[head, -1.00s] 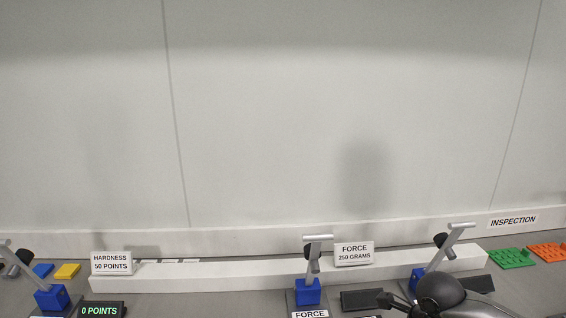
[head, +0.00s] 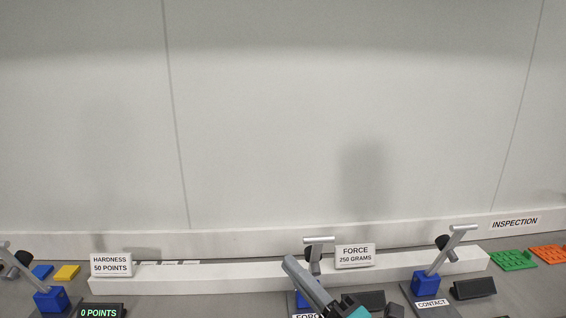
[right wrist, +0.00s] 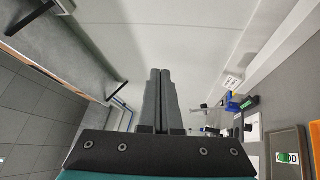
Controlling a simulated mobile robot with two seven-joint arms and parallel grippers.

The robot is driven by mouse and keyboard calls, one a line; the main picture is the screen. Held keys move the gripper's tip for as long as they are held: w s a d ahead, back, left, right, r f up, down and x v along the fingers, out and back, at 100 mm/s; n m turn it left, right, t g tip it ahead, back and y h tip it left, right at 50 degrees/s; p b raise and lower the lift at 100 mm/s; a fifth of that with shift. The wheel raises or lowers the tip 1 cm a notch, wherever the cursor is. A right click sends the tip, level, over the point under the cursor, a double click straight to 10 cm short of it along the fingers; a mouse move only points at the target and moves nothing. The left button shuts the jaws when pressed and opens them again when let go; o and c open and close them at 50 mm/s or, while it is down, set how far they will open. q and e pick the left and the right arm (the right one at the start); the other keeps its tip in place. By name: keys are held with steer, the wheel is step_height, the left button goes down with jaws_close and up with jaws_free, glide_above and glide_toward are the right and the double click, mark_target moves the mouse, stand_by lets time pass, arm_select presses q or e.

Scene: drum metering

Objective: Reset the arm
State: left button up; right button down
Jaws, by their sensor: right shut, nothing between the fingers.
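My right gripper (head: 290,262) comes up from the bottom of the head view, its grey fingers pointing up and left and its teal body cut off at the edge. In the head view it partly covers the FORCE stand's blue base (head: 303,299). I cannot tell whether it touches anything there. In the right wrist view the two fingers (right wrist: 160,72) lie together, shut and empty. My left gripper is in neither view.
Lever stands rise at left (head: 50,298), centre and right (head: 426,283). Signs read HARDNESS 50 POINTS (head: 111,264) and FORCE 250 GRAMS (head: 355,256). A white ledge (head: 220,281) runs behind. Green (head: 512,260) and orange (head: 547,253) plates lie at right.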

steer(key=s+d+f+m+g+h, duration=0.2)
steer(key=d+f+m+h, duration=1.05)
steer(key=m, duration=0.55)
steer(key=s+d+f+m+g, duration=0.1)
steer(key=s+f+m+g, duration=0.2)
steer(key=s+f+g, duration=0.5)
steer(key=s+f+m+g, duration=0.2)
steer(key=s+f+g, duration=0.15)
steer(key=s, duration=0.85)
step_height(320, 180, down, 28)
steer(key=s+g+b, duration=0.1)
steer(key=s+b, duration=0.1)
steer(key=b, duration=0.3)
arm_select(q)
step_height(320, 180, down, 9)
steer(key=b, duration=0.4)
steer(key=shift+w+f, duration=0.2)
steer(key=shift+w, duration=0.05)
arm_select(e)
steer(key=s+d+f+g, duration=0.1)
steer(key=s+d+f, duration=0.2)
steer(key=s+f, duration=1.2)
step_height(320, 180, down, 2)
steer(key=shift+f+n, duration=0.25)
steer(key=shift+n, duration=0.05)
steer(key=shift+s+d+h, duration=0.1)
steer(key=shift+h, duration=0.15)
